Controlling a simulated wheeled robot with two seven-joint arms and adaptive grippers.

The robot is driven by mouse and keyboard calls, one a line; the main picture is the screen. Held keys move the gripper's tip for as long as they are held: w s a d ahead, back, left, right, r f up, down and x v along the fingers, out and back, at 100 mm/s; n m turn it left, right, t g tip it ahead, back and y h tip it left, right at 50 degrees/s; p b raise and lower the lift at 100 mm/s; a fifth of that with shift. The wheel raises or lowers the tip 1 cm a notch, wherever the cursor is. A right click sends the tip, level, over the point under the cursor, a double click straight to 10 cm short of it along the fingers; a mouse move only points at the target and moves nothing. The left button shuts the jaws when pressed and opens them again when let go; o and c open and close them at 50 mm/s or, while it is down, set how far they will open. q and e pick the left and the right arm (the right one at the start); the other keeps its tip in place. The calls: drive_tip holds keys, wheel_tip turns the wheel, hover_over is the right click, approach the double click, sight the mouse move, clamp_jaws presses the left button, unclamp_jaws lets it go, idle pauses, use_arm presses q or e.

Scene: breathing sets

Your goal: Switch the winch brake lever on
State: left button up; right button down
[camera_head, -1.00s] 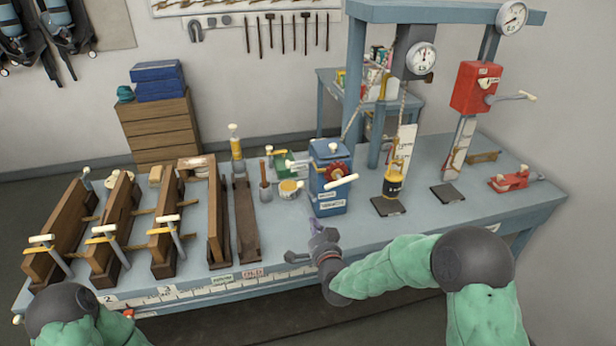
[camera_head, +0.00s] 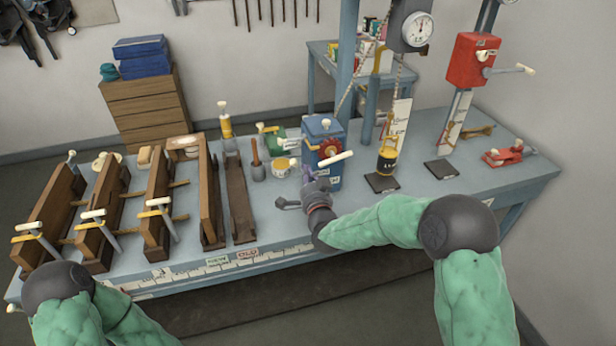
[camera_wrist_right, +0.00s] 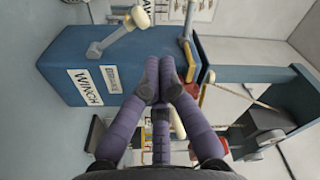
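The blue winch box (camera_head: 318,132) stands on the bench, with a red toothed wheel (camera_head: 329,148) and a crank with a cream grip (camera_head: 335,158). In the right wrist view, the winch box (camera_wrist_right: 75,50) carries white labels, one reading WINCH (camera_wrist_right: 85,87). A short grey lever with a cream knob (camera_wrist_right: 138,17) projects from it, which looks like the brake lever. My right gripper (camera_head: 308,176) is just in front of the box's lower front. In the wrist view its purple fingers (camera_wrist_right: 160,78) converge, tips together and apart from the knob. My left gripper is out of frame.
A weight (camera_head: 387,160) on a chain stands right of the winch, and a red box with a handle (camera_head: 473,60) beyond. Wooden clamped frames (camera_head: 100,215) fill the bench's left. A small tin (camera_head: 285,167) and a wooden-handled tool (camera_head: 257,165) stand left of the winch.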

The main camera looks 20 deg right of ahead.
sight(300, 169)
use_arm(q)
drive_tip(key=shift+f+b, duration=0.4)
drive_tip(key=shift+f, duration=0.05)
use_arm(e)
drive_tip(key=w, duration=0.6)
drive_tip(key=shift+w+d, duration=0.2)
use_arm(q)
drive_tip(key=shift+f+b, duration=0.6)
use_arm(e)
drive_tip(key=shift+a+f+n, duration=0.1)
drive_tip(key=shift+a+n, duration=0.45)
drive_tip(key=shift+n, duration=0.25)
use_arm(q)
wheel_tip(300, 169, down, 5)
drive_tip(key=b, duration=0.5)
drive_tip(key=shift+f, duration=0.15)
use_arm(e)
drive_tip(key=a+f+n+y, duration=0.1)
drive_tip(key=a+f+n, duration=0.3)
drive_tip(key=n, duration=0.5)
drive_tip(key=shift+a+f, duration=0.2)
drive_tip(key=shift+a, duration=0.25)
